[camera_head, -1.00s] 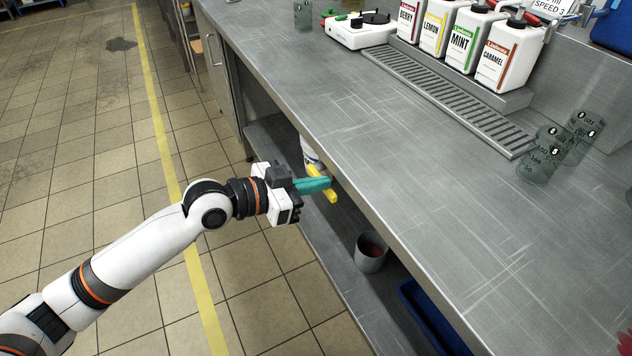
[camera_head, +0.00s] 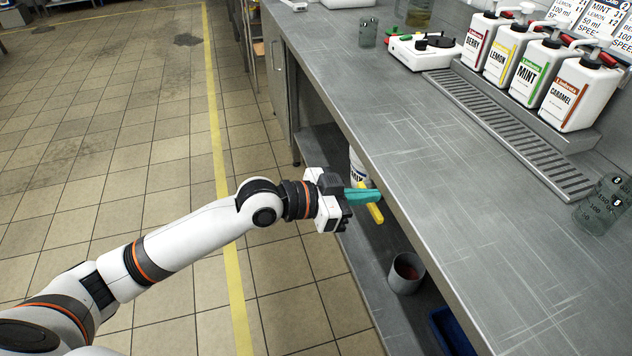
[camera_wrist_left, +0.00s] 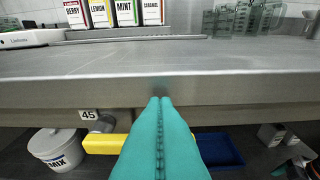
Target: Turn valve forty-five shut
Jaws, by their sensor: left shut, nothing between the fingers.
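The yellow lever handle (camera_head: 374,212) of a valve sits under the counter's front edge. In the left wrist view the handle (camera_wrist_left: 104,144) lies level beside a tag reading 45 (camera_wrist_left: 89,115), with a grey valve fitting (camera_wrist_left: 104,124) behind it. My left gripper (camera_head: 378,195) has its teal fingers pressed together with nothing between them. In the head view they overlap the handle; in the left wrist view the fingers (camera_wrist_left: 160,101) hide its right end. I cannot tell whether they touch it. My right gripper is not in view.
The steel counter (camera_head: 440,190) overhangs the valve. On the lower shelf are a white MIX bucket (camera_wrist_left: 58,148), a grey cup (camera_head: 405,273) and a blue tray (camera_head: 452,331). Syrup bottles (camera_head: 530,72) stand on the counter. The tiled floor (camera_head: 140,200) at left is clear.

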